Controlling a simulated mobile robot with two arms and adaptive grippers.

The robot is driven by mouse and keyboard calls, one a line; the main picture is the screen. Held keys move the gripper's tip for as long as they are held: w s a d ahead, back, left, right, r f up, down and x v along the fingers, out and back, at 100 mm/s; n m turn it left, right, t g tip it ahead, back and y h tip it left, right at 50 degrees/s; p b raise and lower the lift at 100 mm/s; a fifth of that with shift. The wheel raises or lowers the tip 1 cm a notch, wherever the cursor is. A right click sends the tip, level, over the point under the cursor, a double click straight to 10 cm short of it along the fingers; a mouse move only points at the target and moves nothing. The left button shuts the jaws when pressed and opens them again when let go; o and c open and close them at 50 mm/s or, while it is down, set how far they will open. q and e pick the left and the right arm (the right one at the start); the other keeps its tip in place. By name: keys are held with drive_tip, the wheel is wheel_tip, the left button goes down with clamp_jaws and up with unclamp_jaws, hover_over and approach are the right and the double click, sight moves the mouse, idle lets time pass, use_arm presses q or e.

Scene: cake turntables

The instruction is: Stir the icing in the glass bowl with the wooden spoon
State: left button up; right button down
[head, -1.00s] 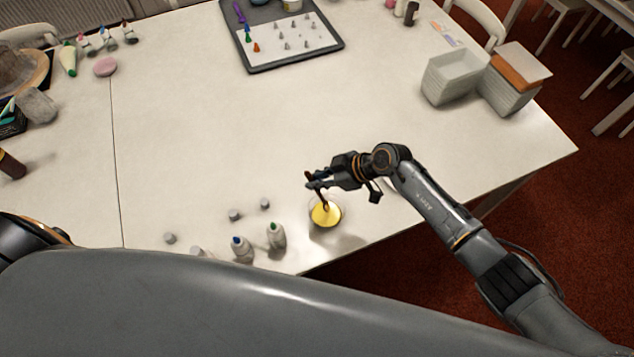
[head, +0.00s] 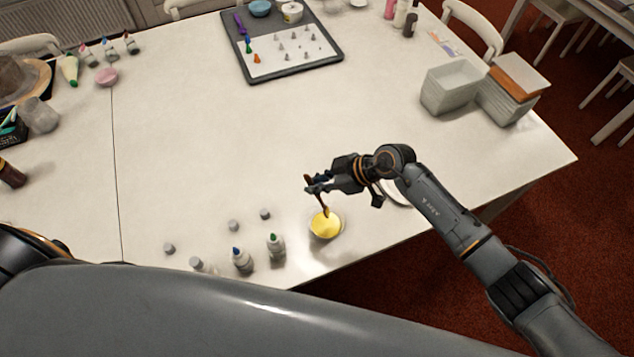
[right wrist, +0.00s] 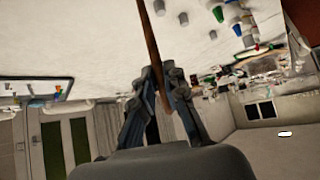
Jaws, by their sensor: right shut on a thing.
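The glass bowl (head: 325,234) with yellow icing (head: 324,224) stands near the table's front edge in the head view. My right gripper (head: 311,184) is above and slightly behind the bowl, shut on the wooden spoon (head: 325,207). The brown spoon slants down, with its lower end at the icing; how deep it sits is hard to tell. In the right wrist view the spoon's handle (right wrist: 151,45) runs between the fingers (right wrist: 160,80). The bowl is not visible there. My left gripper is out of view.
Two small bottles, one blue-tipped (head: 241,260) and one green-tipped (head: 275,246), stand left of the bowl among several small grey caps. A plate (head: 398,196) lies partly behind my right arm. Stacked tubs (head: 452,88) stand at right. The table's middle is clear.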

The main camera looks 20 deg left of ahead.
sight(309, 176)
idle(0.4)
drive_tip(key=shift+r, duration=2.5)
